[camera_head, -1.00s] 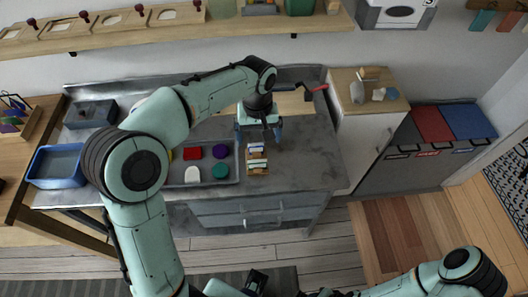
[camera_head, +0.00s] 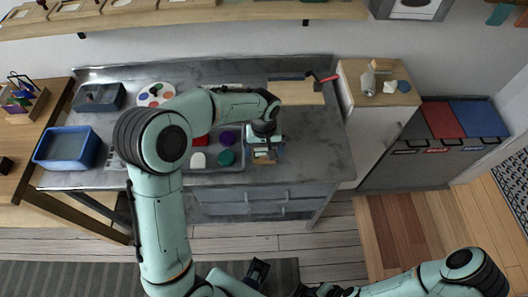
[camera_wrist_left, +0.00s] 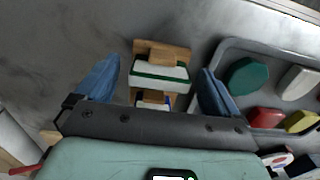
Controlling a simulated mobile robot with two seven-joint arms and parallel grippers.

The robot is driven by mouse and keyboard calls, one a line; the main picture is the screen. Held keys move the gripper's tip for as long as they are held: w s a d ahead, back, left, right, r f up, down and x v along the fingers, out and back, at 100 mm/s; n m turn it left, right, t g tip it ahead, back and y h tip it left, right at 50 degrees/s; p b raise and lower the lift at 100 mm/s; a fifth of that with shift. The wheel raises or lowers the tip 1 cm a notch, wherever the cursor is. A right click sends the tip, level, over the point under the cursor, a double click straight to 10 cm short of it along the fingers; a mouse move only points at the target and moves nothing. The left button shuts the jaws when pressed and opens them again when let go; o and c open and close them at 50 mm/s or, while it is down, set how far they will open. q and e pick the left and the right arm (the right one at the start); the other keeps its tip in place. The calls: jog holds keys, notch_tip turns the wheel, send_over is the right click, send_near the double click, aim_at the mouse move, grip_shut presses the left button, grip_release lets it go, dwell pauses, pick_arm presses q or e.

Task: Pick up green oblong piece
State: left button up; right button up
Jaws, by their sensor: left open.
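A green rounded, slightly long piece (camera_head: 226,157) lies in the grey tray (camera_head: 215,169). It also shows in the left wrist view (camera_wrist_left: 247,76), near the tray's corner, to the right of my gripper. My left gripper (camera_head: 265,154) is open, pointing down over a small wooden rack beside the tray. In the left wrist view its blue fingers (camera_wrist_left: 158,72) stand on either side of the wooden rack (camera_wrist_left: 165,50), which holds a white block with a green edge (camera_wrist_left: 160,73). The fingers are apart from the green piece. I cannot see my right gripper clearly.
The tray also holds a white piece (camera_head: 198,160), a purple piece (camera_head: 227,138) and a red piece (camera_wrist_left: 266,117). A blue bin (camera_head: 67,148) stands at the left. A board (camera_head: 296,92) lies at the back. The counter right of the rack is clear.

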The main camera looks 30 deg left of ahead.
pick_arm(q)
jog(key=c, duration=1.2)
jog(key=shift+r, duration=0.1)
